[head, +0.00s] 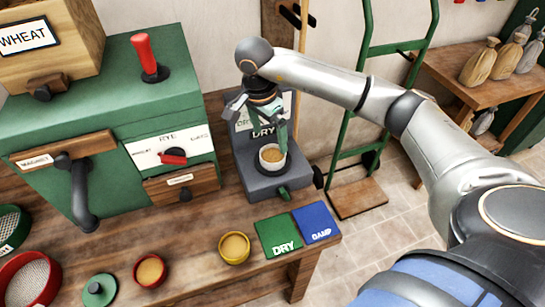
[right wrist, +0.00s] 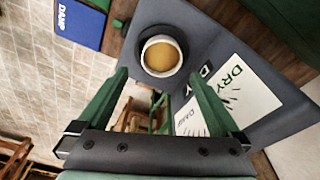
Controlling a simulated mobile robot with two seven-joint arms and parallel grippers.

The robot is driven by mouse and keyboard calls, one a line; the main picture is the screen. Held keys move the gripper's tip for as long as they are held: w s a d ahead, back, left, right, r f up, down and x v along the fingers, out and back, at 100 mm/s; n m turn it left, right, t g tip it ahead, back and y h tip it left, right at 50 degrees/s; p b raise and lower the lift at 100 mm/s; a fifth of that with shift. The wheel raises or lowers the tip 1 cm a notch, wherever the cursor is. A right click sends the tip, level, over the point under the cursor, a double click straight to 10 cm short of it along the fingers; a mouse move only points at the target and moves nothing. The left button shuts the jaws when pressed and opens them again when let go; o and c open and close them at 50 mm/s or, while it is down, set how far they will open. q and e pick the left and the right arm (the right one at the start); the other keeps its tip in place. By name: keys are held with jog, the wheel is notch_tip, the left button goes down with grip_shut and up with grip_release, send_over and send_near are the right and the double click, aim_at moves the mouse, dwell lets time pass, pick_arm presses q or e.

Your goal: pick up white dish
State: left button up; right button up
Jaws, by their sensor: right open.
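The white dish (head: 272,167) is a small round cup filled with tan grain. It stands upright on the dark round plate of the grey tester (head: 245,180) marked DRY. My right gripper (head: 272,130) is above the dish, pointing down, with its green fingers apart and nothing between them. In the right wrist view the dish (right wrist: 160,74) lies just beyond the open fingertips (right wrist: 158,78), roughly centred between them. No contact shows. My left gripper is not in view.
A green mill cabinet (head: 110,110) stands left of the tester. Green DRY (head: 278,236) and blue DAMP (head: 316,222) mats lie at the bench's front right edge. A yellow bowl (head: 234,261) and a red bowl (head: 149,284) are in front. A green hand truck (head: 352,130) stands to the right.

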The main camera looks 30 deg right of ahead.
aim_at(274, 159)
jog(key=f, duration=0.4)
jog(key=d+f+p, duration=0.1)
jog(key=f, duration=0.2)
jog(key=shift+w+f, duration=0.1)
jog(key=shift+w, duration=0.15)
jog(key=c, duration=1.3)
jog(key=shift+d, duration=0.1)
jog(key=shift+r, duration=0.2)
jog(key=shift+c, duration=0.2)
